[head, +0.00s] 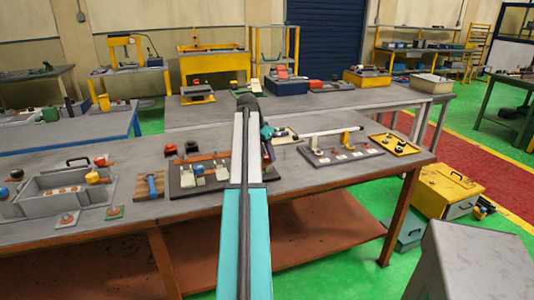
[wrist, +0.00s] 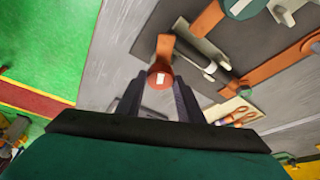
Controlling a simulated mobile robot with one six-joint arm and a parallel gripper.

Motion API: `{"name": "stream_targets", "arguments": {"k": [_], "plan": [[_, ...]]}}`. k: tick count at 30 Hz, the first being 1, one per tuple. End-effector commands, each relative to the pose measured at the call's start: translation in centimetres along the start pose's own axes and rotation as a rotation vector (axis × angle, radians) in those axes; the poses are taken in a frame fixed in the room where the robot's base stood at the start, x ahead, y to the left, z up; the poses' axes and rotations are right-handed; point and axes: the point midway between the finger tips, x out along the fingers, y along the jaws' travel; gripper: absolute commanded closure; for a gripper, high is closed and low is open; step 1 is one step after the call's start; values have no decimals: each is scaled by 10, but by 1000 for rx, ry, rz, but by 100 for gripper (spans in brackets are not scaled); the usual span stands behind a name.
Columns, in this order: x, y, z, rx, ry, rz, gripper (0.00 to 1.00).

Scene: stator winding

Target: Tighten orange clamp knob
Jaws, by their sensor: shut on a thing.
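In the wrist view, an orange clamp knob (wrist: 160,77) with a white mark on its round end sits between the fingertips of my gripper (wrist: 158,88). My gripper is shut on it, one dark finger on each side. An orange bar (wrist: 166,46) runs up from the knob, beside a grey-green clamp part (wrist: 198,48) over a dark base plate (wrist: 228,62). In the head view my arm hides most of the place where my gripper works, near the dark fixture board (head: 190,190) on the workbench.
A grey tray (head: 62,190) with orange and red knobs stands at the bench's left. A board with a white rod (head: 340,155) and a yellow tray (head: 395,145) lie at the right. A yellow case (head: 447,190) is on the floor right of the bench.

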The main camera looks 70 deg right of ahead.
Motion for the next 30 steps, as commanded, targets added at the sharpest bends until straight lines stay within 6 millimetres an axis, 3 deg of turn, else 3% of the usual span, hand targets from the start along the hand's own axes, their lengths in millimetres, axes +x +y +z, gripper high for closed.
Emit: {"name": "stream_targets", "arguments": {"k": [15, 30], "plan": [[-1, -3, -3, 297, 3, 122, 88], [-1, -2, -3, 349, 5, 142, 88]]}}
